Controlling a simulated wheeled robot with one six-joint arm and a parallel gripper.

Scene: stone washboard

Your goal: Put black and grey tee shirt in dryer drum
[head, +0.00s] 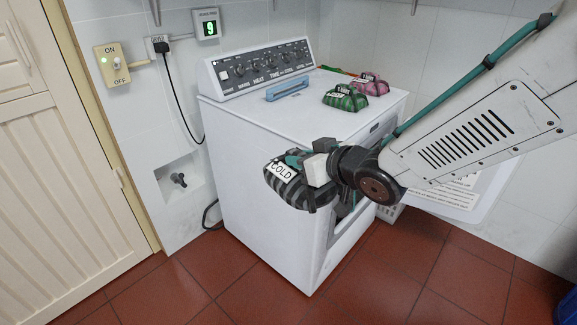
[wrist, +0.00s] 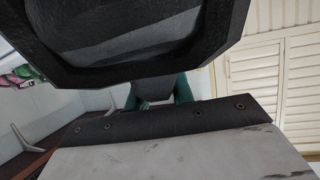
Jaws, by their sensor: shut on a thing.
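My gripper (head: 296,160) is shut on the black and grey tee shirt (head: 284,189), a striped folded bundle with a white "COLD" label. It hangs in the air before the dryer's front left side. In the wrist view, a black and grey shape fills the top, with my gripper's teal fingers (wrist: 157,95) below it. The white dryer (head: 265,190) stands against the wall. Its door (head: 462,192) is open, swung out to the right behind my arm. The drum inside is hidden from the head view, and my gripper and arm cover part of the front opening.
A green bundle (head: 345,98) and a pink bundle (head: 370,84) lie on the dryer top, near a blue handle-like piece (head: 287,90). The red tiled floor (head: 240,300) in front is clear.

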